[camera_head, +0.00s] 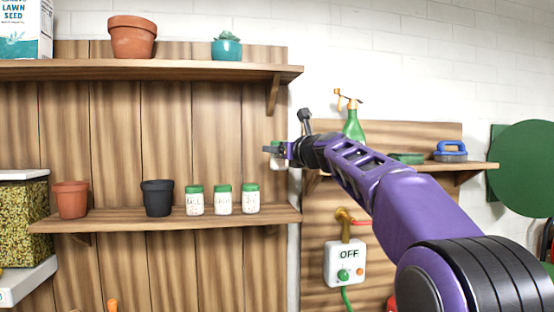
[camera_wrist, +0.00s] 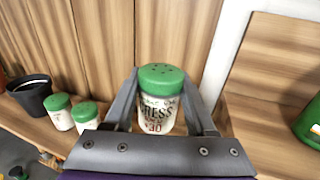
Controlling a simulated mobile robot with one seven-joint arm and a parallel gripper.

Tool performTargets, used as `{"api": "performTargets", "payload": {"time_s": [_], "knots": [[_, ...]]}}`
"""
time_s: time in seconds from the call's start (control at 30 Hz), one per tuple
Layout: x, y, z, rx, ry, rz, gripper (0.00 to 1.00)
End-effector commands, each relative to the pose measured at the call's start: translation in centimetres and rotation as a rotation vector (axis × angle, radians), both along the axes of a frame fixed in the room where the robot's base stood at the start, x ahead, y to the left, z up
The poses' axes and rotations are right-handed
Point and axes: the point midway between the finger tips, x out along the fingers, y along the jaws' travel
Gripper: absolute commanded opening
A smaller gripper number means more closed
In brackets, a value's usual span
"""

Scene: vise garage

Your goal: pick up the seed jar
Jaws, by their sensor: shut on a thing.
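The seed jar (camera_wrist: 157,112) is white with a green perforated lid; its label reads "CRESS" and "30". My gripper (camera_head: 276,151) is shut on it, with one finger on each side of the jar in the wrist view. The jar looks upright and clear of the lower shelf. In the head view it is small and partly hidden by the gripper, above the shelf's right end. Three similar green-lidded jars, the left (camera_head: 194,200), middle (camera_head: 223,200) and right (camera_head: 250,199), stand in a row on the lower shelf (camera_head: 110,219).
A black pot (camera_head: 157,198) and a terracotta pot (camera_head: 71,200) stand left of the jars. The upper shelf (camera_head: 180,69) is above. A right-hand shelf (camera_head: 480,167) holds a green spray bottle (camera_head: 353,126) and a blue-handled brush (camera_head: 451,151). A switch box (camera_head: 345,262) hangs below.

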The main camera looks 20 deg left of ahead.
Motion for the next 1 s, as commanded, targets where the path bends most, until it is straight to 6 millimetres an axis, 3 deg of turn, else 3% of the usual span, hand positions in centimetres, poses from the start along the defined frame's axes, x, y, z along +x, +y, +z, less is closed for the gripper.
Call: {"api": "performTargets", "payload": {"time_s": [0.27, 0.7, 1.0], "knots": [[-4.0, -2.4, -0.3, 0.001, -0.003, 0.000, 0.00], [-12.6, -7.6, -0.1, 0.000, -0.003, 0.000, 0.00], [-15.3, -9.2, 0.1, 0.001, -0.003, 0.001, 0.00]]}}
